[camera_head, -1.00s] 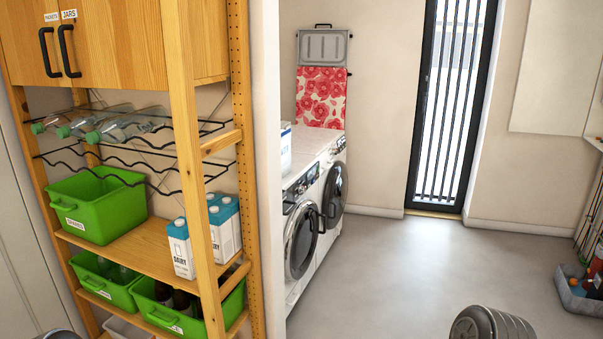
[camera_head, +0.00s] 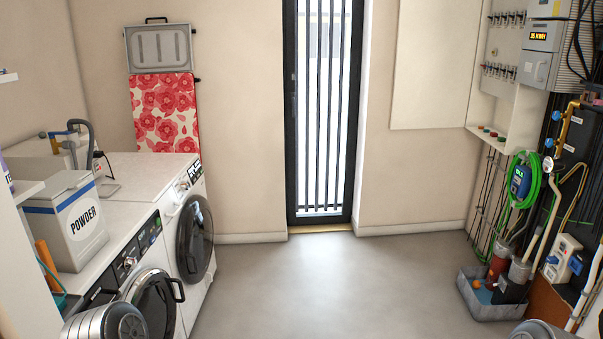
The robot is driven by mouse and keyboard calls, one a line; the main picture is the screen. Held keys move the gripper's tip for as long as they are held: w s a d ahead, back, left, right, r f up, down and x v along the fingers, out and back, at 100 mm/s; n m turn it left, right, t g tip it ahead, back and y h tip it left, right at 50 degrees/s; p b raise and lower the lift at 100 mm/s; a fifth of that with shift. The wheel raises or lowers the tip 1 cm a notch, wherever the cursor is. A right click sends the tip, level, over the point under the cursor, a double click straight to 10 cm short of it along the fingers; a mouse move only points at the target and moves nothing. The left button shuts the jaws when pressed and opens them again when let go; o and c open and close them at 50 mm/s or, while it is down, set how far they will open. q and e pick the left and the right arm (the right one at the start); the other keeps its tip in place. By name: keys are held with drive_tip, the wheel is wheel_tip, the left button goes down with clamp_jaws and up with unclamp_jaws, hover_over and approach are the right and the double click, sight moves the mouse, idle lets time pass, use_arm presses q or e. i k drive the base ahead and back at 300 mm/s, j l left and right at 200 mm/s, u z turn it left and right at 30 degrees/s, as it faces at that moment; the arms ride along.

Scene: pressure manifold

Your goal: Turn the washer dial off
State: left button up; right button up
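Two white front-loading machines stand side by side along the left wall. The nearer machine (camera_head: 112,284) has a dark control panel with a round dial (camera_head: 130,262), too small to read its setting. Its round dark door (camera_head: 153,303) has a black handle and is partly hidden low in the picture. The farther machine (camera_head: 180,212) has a large round dark door (camera_head: 195,238); its panel is seen at a steep angle. I cannot tell from labels which one is the washer. Parts of my arms show at the bottom left and bottom right edges, but neither gripper shows.
A box marked POWDER (camera_head: 82,222) stands on the near machine's top. A pink floral ironing board (camera_head: 162,112) leans on the back wall by a barred door (camera_head: 322,120). Pipes, a green hose (camera_head: 530,180) and a grey tray (camera_head: 490,305) are at right. The middle floor (camera_head: 325,285) is clear.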

sight(186, 186)
drive_tip(key=i, duration=2.55)
drive_tip(key=i+l+u, duration=0.15)
drive_tip(key=i+u, duration=0.3)
drive_tip(key=i, duration=0.2)
drive_tip(key=i+l+u, duration=0.4)
drive_tip(key=i, duration=0.2)
drive_tip(key=i+l+u, duration=0.9)
drive_tip(key=l, duration=0.15)
drive_tip(key=i+l+u, duration=0.2)
drive_tip(key=l, duration=0.15)
drive_tip(key=l+u, duration=0.25)
drive_tip(key=i+l+u, duration=0.2)
drive_tip(key=l, duration=0.3)
